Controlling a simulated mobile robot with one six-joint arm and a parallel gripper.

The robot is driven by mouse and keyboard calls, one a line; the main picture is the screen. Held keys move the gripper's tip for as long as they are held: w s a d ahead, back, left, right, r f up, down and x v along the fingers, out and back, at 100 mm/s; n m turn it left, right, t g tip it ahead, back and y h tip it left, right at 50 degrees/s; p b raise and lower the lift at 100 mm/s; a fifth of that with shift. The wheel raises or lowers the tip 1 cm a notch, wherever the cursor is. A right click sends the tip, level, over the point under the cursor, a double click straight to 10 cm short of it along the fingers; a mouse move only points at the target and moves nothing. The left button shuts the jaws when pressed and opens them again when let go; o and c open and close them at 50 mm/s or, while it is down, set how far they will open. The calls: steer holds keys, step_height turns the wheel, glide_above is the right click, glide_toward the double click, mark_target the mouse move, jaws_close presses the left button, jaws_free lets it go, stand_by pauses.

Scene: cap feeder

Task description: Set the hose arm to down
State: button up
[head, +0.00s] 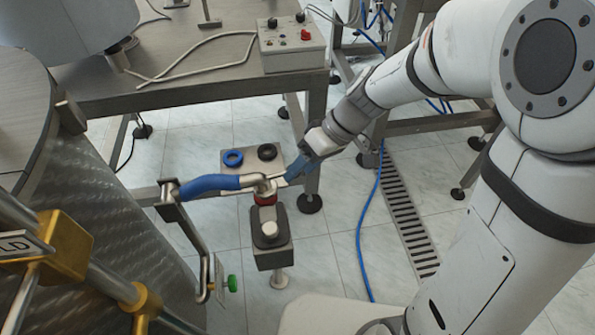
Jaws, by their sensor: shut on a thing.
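The hose arm (212,185) is a blue sleeve reaching right from a dark metal bracket beside the steel tank. It lies nearly level, with a bent metal end at its right. My gripper (270,184) is at that metal end, coming in from the upper right, and is shut on the hose arm. The fingertips are small and partly merge with the metal end, so the exact contact is hard to see. A red ring-shaped part (265,198) shows just below the metal end, above a grey stand (273,258). Whether they touch cannot be told.
A white knob (269,229) sits on the stand. A blue ring (233,158) and a black ring (267,152) lie on a plate behind. A bent pipe with a green knob (232,284) is at lower left. A steel table (190,75) holds a control box (291,45).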

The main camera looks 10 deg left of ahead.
steer(key=v, duration=0.4)
steer(key=shift+d+p, duration=0.15)
steer(key=shift+p, duration=0.25)
steer(key=s+d+r+m+t+h+p, duration=0.1)
steer(key=s+d+r+m+h+p, duration=0.1)
steer(key=d+r+p, duration=0.4)
steer(key=s+d+r+m+t+h+p, duration=0.2)
steer(key=d+r+m+p, duration=0.3)
steer(key=r+p, duration=0.6)
steer(key=s+d+r+m+t+h+p, duration=0.2)
steer(key=s+d+r+m+p, duration=0.2)
steer(key=d+r+p, duration=0.4)
step_height(320, 180, up, 5)
steer(key=shift+d+r+p, duration=0.1)
steer(key=shift+d+p, duration=0.3)
steer(key=shift+d, duration=0.05)
steer(key=shift+c, duration=0.9)
steer(key=shift+a, duration=0.1)
steer(key=shift+c, duration=0.4)
